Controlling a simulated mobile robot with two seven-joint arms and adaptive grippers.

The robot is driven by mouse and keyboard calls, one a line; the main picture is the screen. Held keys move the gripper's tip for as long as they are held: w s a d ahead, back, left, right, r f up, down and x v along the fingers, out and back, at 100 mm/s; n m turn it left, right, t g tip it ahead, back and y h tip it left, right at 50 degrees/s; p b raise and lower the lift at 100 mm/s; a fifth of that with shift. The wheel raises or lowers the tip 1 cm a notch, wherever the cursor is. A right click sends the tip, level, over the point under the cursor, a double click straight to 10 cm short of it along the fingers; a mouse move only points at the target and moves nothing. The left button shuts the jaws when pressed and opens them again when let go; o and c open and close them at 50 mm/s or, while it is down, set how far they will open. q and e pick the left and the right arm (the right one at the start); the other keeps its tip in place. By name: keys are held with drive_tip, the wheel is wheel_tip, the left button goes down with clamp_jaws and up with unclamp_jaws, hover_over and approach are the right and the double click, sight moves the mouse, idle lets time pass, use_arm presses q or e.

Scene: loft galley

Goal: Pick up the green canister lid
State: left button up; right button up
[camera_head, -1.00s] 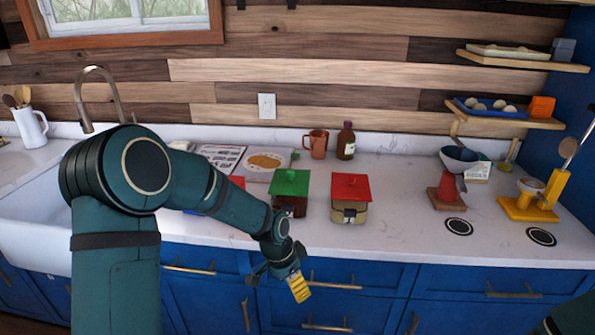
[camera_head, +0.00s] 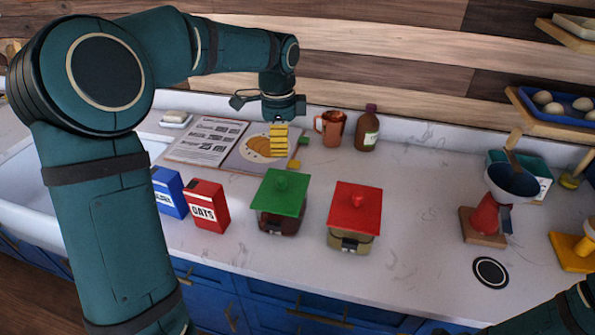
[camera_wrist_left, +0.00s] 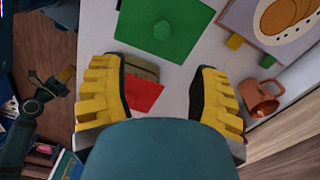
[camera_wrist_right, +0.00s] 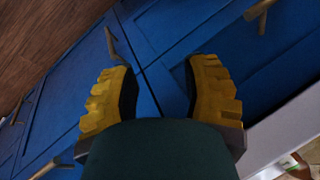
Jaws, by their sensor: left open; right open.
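The green canister lid (camera_head: 279,193) is a flat square with a round knob, sitting on a dark brown canister (camera_head: 278,224) on the counter. It also shows in the left wrist view (camera_wrist_left: 185,22), at the top, beyond the fingertips. My left gripper (camera_head: 279,150) is open and empty, above the counter behind the lid, over the open magazine in the head view. Its yellow fingers show wide apart in the left wrist view (camera_wrist_left: 160,85). My right gripper (camera_wrist_right: 160,85) is open and empty, facing the blue cabinet fronts.
A red-lidded canister (camera_head: 354,208) stands right of the green one. Red (camera_head: 207,205) and blue (camera_head: 168,191) boxes stand to its left. A copper mug (camera_head: 331,128) and brown bottle (camera_head: 367,130) stand behind.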

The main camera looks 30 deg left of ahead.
sight(280, 178)
use_arm(q)
wheel_tip(280, 178, down, 8)
drive_tip(key=shift+r+b, duration=0.2)
drive_tip(key=shift+b, duration=0.45)
drive_tip(key=shift+a+f+b, duration=0.15)
drive_tip(key=shift+f+b, duration=0.05)
drive_tip(key=shift+f, duration=1.3)
drive_tip(key=shift+a+f+b, duration=0.1)
drive_tip(key=shift+f+b, duration=0.1)
drive_tip(key=shift+f, duration=1.3)
clamp_jaws()
